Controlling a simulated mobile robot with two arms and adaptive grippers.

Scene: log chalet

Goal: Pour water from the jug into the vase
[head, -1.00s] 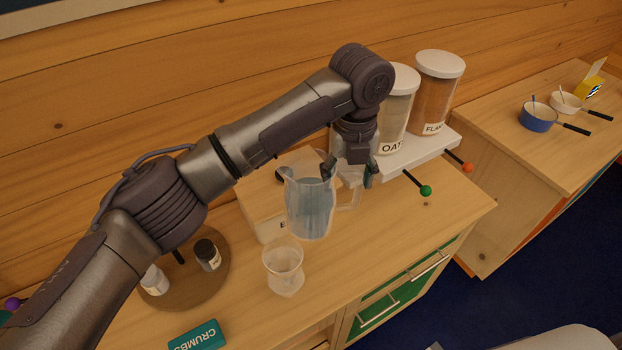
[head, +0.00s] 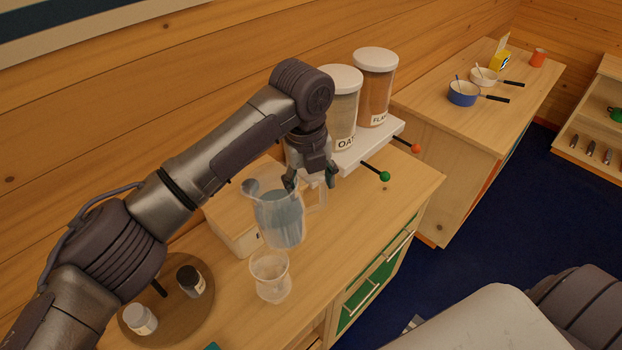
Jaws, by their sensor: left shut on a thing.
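The clear jug (head: 279,218) holds bluish water and leans a little, its top to the left. My left gripper (head: 311,182) is shut on the jug's handle, at the jug's right side. The clear glass vase (head: 272,280) stands upright on the wooden counter, just in front of and below the jug in the picture. It looks empty. The jug's base shows close behind the vase's rim; I cannot tell how high it is above the counter. No stream of water shows. My right gripper is out of view.
A white shelf (head: 350,160) with oats (head: 342,112) and flakes (head: 375,90) jars stands behind, its green-knobbed (head: 384,176) and orange-knobbed rods sticking out. A pale box (head: 232,232) is behind the jug. A round tray (head: 180,318) with small jars is at left. Counter right of the vase is clear.

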